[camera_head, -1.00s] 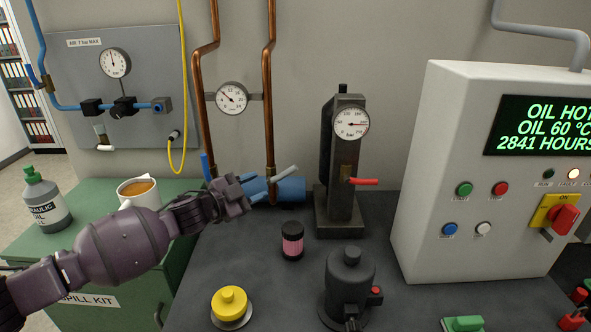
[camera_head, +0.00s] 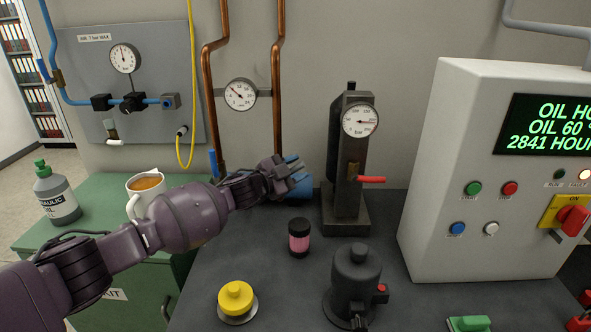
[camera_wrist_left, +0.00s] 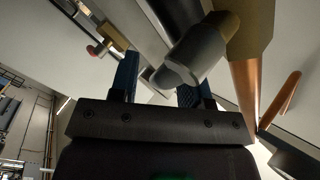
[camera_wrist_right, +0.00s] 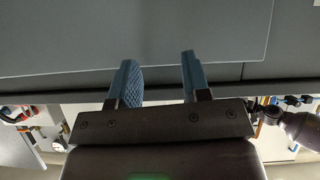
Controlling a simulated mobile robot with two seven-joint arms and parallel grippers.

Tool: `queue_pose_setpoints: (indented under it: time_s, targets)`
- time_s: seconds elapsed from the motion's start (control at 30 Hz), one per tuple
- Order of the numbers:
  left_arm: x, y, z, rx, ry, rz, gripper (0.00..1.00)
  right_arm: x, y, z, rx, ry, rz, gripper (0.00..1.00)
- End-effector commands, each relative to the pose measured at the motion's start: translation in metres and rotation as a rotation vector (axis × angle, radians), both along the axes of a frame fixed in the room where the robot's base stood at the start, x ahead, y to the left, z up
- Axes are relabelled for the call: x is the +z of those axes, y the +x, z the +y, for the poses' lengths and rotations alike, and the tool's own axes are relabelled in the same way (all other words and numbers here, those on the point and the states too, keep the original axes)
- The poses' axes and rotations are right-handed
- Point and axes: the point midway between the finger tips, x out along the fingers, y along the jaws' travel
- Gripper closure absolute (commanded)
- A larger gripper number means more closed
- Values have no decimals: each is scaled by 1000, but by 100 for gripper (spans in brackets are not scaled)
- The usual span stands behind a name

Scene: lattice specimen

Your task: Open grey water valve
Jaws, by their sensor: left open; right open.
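The grey valve handle (camera_wrist_left: 200,50) shows in the left wrist view as a rounded grey lever joined to a brass body (camera_wrist_left: 253,28) on the copper pipe. My left gripper (camera_wrist_left: 157,78) is open, with the lever's tip in front of or between its blue fingers, nearer the right one; I cannot tell whether they touch. In the head view my left gripper (camera_head: 292,168) is at the right copper pipe (camera_head: 278,90) and hides most of the valve. My right gripper (camera_wrist_right: 160,75) is open and empty, facing a plain grey surface.
A blue lever (camera_head: 213,163) is on the left pipe. A pink jar (camera_head: 299,240), yellow button (camera_head: 235,298) and black pump (camera_head: 354,278) stand in front.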

Motion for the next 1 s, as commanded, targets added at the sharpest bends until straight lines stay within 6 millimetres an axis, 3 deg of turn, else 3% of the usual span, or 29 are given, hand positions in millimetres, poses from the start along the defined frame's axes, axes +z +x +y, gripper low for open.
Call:
queue_pose_setpoints:
  time_s: [0.27, 0.5, 0.57, 1.0]
  targets:
    - [0, 1, -1, 0, 0, 0, 57, 0, 0, 0, 0, 0, 0, 57]
    - [0, 0, 0, 0, 0, 0, 94, 0, 0, 0, 0, 0, 1, 57]
    - [0, 0, 0, 0, 0, 0, 100, 0, 0, 0, 0, 0, 1, 57]
    - [-1, 0, 1, 1, -44, 2, 100, -7, -1, 0, 0, 0, 3, 57]
